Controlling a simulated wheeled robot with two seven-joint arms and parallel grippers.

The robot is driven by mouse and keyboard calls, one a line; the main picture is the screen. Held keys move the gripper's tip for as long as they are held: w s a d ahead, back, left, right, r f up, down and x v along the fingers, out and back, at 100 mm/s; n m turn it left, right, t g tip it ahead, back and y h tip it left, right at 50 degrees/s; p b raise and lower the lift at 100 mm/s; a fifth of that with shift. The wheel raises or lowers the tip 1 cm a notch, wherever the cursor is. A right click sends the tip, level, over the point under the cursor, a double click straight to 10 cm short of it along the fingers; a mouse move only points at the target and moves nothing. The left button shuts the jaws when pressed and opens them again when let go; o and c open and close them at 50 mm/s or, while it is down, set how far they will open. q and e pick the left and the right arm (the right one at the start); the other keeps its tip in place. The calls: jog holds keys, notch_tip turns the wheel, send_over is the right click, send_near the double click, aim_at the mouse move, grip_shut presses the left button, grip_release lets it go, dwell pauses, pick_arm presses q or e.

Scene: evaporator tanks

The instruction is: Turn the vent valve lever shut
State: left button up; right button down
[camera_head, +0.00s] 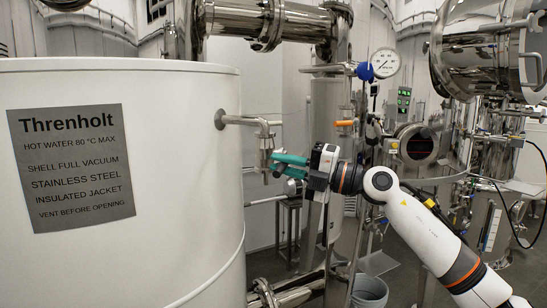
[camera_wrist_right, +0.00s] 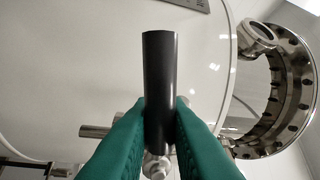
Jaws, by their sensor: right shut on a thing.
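The vent valve (camera_head: 266,146) is a steel fitting on a short pipe from the side of the white tank (camera_head: 190,190). My right gripper (camera_head: 279,163) has green fingers and reaches it from the right. In the right wrist view the black lever (camera_wrist_right: 158,65) stands between the green fingertips of that gripper (camera_wrist_right: 160,112), which are shut on it. Its free end sticks out past the fingers. A steel part of the valve (camera_wrist_right: 156,167) shows below. In the head view the fingers hide most of the lever. My left gripper is not in view.
A pressure gauge (camera_head: 385,62), a blue valve handle (camera_head: 365,71) and an orange handle (camera_head: 344,123) are above and right of the gripper. A grey bucket (camera_head: 369,292) stands on the floor. In the right wrist view a large bolted flange (camera_wrist_right: 287,90) is at the right.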

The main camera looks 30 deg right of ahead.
jog(key=shift+r+m+p, duration=0.6)
jog(key=shift+p, duration=0.1)
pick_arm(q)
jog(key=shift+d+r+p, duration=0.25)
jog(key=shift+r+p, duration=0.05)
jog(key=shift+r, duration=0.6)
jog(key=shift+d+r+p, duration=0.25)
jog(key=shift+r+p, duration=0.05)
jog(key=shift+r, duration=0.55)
pick_arm(e)
jog(key=shift+m, duration=0.6)
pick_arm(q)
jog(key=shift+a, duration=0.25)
pick_arm(e)
jog(key=c, duration=1.4)
grip_release()
jog(key=shift+c, duration=0.2)
jog(key=shift+f, duration=0.1)
